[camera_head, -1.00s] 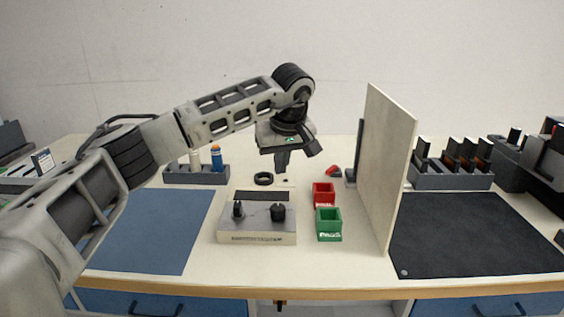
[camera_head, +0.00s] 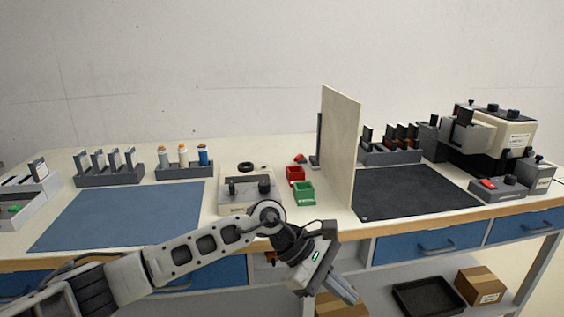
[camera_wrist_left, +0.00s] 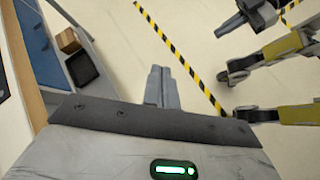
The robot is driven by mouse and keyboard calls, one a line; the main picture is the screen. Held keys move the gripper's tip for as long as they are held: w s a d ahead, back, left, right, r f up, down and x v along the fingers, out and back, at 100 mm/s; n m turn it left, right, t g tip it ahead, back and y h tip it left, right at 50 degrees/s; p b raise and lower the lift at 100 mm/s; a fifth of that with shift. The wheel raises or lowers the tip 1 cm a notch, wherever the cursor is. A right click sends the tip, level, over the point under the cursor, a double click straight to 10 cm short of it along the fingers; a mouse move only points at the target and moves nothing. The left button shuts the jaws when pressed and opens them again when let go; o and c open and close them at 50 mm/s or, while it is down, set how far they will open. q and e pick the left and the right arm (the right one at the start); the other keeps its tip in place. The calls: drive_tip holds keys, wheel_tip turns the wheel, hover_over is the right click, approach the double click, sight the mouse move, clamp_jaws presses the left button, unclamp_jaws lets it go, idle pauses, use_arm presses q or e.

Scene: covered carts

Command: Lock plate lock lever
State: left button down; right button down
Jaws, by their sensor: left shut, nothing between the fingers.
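A light box fixture (camera_head: 236,203) with two dark knobs on top stands near the table's middle. A larger machine (camera_head: 515,137) stands at the back right. I cannot tell which part is the plate lock lever. My left gripper (camera_head: 343,291) is shut and empty, pointing down in front of the table's front edge, below and right of the fixture and apart from it. Its closed fingers also show in the left wrist view (camera_wrist_left: 162,86), over bare floor. A dark part at that view's top right may be my right gripper (camera_wrist_left: 228,27); its jaws are unclear.
An upright board (camera_head: 342,145) divides the table. Red (camera_head: 296,174) and green (camera_head: 303,193) bins stand left of it. A blue mat (camera_head: 120,217) and a black mat (camera_head: 415,192) lie either side. Boxes and a black tray (camera_head: 428,297) sit on the lower shelf.

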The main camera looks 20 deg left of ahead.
use_arm(q)
drive_tip(key=s+d+r+n+t+h, duration=0.45)
drive_tip(key=d+n+h, duration=0.4)
drive_tip(key=n, duration=0.45)
drive_tip(key=s+a+f+n+t+y, duration=0.1)
drive_tip(key=a+f+n+t+y, duration=0.5)
drive_tip(key=n, duration=1)
drive_tip(key=s+a+f+n+t+y, duration=0.2)
drive_tip(key=a+f+n+t+y, duration=0.4)
drive_tip(key=n, duration=0.9)
drive_tip(key=s+a+f+n+g+y, duration=0.3)
drive_tip(key=s+a+f+n+g, duration=0.3)
drive_tip(key=s+f+n, duration=0.4)
drive_tip(key=shift+s+a+f+n, duration=0.3)
drive_tip(key=shift+s+n, duration=0.25)
drive_tip(key=shift+n, duration=0.15)
drive_tip(key=shift+y, duration=0.25)
